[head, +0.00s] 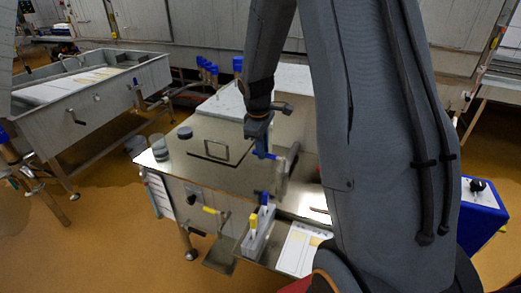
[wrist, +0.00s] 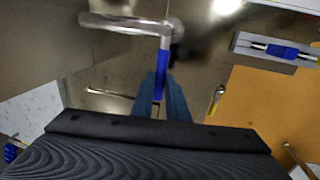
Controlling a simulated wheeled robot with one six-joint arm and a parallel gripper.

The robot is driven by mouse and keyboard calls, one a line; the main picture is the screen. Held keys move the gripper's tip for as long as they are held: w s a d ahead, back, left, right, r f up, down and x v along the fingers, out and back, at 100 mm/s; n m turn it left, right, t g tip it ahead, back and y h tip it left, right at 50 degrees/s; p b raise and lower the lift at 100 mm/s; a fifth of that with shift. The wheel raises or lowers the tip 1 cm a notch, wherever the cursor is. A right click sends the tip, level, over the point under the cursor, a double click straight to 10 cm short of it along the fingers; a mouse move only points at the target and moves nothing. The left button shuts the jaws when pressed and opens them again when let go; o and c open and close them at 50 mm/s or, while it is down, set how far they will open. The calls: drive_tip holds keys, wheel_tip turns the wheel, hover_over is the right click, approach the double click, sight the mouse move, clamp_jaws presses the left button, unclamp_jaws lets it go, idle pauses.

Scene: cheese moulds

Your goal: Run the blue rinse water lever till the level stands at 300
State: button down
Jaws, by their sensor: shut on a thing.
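My gripper (head: 261,147) is in the middle of the head view, above the steel vat's top, with its jaws closed around a blue lever handle (head: 270,156). In the wrist view the blue lever (wrist: 162,72) stands between the two dark fingertips (wrist: 160,98). Its upper end meets a bent steel pipe (wrist: 128,22). The fingers hide the lower part of the handle. I cannot make out a water level or a reading of 300 in either view.
A steel vat top (head: 215,135) with a handled lid lies behind my gripper. A long steel trough (head: 90,100) is at left. A blue box (head: 482,215) is at right. Orange floor lies open at lower left.

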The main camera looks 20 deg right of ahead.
drive_tip(key=shift+w+r, duration=0.1)
drive_tip(key=c, duration=1.7)
unclamp_jaws()
drive_tip(key=shift+c, duration=0.2)
wheel_tip(320, 180, up, 8)
drive_tip(key=s+a+b, duration=0.1)
drive_tip(key=shift+f, duration=0.25)
